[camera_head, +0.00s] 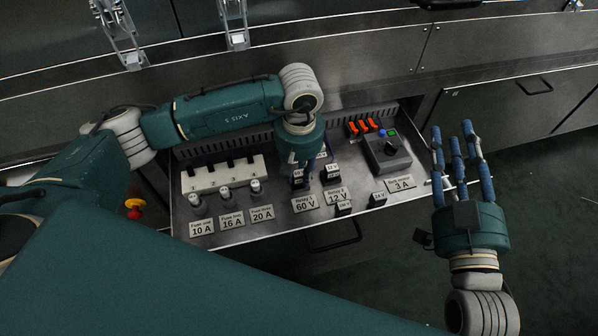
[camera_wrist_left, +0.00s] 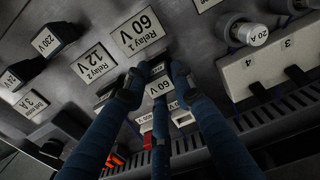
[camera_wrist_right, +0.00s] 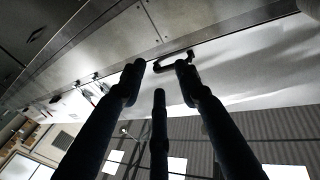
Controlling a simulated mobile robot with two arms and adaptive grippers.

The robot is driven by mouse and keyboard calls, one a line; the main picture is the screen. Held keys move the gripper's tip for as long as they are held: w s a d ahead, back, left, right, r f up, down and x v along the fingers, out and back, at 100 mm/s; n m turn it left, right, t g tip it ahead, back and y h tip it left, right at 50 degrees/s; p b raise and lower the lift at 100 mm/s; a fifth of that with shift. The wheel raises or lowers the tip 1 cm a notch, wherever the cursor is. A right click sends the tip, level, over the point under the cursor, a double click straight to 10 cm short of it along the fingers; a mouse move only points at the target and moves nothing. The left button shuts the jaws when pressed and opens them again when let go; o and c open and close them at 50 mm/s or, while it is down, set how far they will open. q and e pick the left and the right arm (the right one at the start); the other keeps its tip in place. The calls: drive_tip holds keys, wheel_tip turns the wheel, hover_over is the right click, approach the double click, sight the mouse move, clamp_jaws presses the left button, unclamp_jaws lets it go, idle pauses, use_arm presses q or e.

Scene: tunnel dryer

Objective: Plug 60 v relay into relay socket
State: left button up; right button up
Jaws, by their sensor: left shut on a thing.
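The 60 V relay (camera_wrist_left: 160,88) is a dark block with a white label, between the fingers of my left gripper (camera_wrist_left: 152,78), which is shut on it. In the head view my left gripper (camera_head: 300,180) points down at the panel, just behind the "Relay 1 60 V" plate (camera_head: 305,203). That plate (camera_wrist_left: 138,30) is close to the fingertips in the left wrist view. The relay socket is hidden by the fingers and relay, so I cannot tell whether the relay is seated. My right gripper (camera_head: 459,140) is open and empty, right of the panel.
Dark blocks marked 230 V (camera_head: 344,208) and 24 V (camera_head: 378,198) stand on the panel's front right. Three fuses (camera_head: 225,193) and a white switch block (camera_head: 222,176) are to the left. A grey box with a knob (camera_head: 386,154) and orange switches (camera_head: 364,126) are to the right.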

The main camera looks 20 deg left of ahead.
sight(299, 173)
drive_tip(key=shift+r, duration=0.2)
use_arm(q)
drive_tip(key=shift+f, duration=0.15)
use_arm(e)
drive_tip(key=shift+s+a+r+t, duration=0.1)
drive_tip(key=shift+r+t, duration=0.3)
drive_tip(key=shift+r, duration=0.2)
drive_tip(key=shift+r, duration=0.1)
use_arm(q)
drive_tip(key=shift+f+b, duration=0.2)
drive_tip(key=shift+b, duration=0.2)
use_arm(e)
drive_tip(key=shift+s+a+r+t+y, duration=0.15)
drive_tip(key=shift+r+t+y, duration=0.15)
drive_tip(key=shift+r+t, duration=0.55)
use_arm(q)
drive_tip(key=o, duration=1.2)
drive_tip(key=shift+r, duration=0.25)
wheel_tip(299, 173, up, 12)
drive_tip(key=shift+f, duration=0.25)
use_arm(e)
drive_tip(key=shift+r+g, duration=0.25)
